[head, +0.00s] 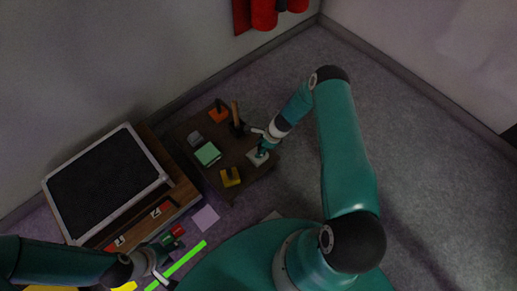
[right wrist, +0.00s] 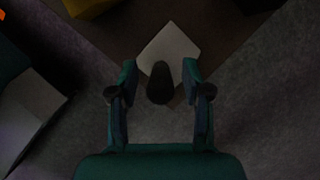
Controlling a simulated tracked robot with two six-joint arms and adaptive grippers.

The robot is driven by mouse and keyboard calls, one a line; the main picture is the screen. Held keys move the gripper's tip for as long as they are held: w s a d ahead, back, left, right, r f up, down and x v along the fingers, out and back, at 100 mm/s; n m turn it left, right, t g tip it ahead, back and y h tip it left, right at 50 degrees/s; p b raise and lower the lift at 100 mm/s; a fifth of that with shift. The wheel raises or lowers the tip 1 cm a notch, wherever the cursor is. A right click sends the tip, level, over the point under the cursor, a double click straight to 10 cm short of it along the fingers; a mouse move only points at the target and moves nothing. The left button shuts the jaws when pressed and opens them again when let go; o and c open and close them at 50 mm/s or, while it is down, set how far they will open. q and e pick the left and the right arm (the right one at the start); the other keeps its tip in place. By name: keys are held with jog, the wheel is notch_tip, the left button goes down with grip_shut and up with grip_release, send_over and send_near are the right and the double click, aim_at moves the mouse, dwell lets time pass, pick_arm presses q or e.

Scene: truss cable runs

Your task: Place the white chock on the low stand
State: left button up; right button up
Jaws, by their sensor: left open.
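The white chock (head: 257,158), a pale square block with a dark upright knob, sits near the right corner of a dark brown low platform (head: 232,192), which may be the low stand. In the right wrist view the chock's pale top (right wrist: 170,45) shows beyond its knob (right wrist: 160,84). My right gripper (head: 264,148) is over the chock. In the right wrist view its two fingers (right wrist: 160,80) stand on either side of the knob with gaps. My left gripper (head: 163,268) is open and empty at the bottom left, well away from the chock.
The platform also bears a yellow chock (head: 230,177), a green block (head: 207,154), a grey block (head: 195,139), an orange chock (head: 218,112) and a brown-handled item (head: 236,116). A dark-topped case (head: 60,183) stands left. Grey floor (head: 420,170) is open at right.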

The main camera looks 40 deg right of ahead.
jog(key=shift+r, duration=0.1)
jog(key=p+v, duration=0.4)
jog(key=v, duration=0.7)
jog(key=s+a+r+n, duration=0.2)
jog(key=s+a+n, duration=0.3)
jog(key=a+n, duration=0.3)
jog(key=s+a+r+n+g, duration=0.1)
jog(key=s+a+r+n, duration=0.2)
jog(key=s+a+n, duration=0.2)
jog(key=s+a+r+n+g, duration=0.1)
jog(key=s+a+n, duration=0.4)
jog(key=a+n, duration=0.6)
jog(key=shift+r+y, duration=0.4)
jog(key=shift+r, duration=0.4)
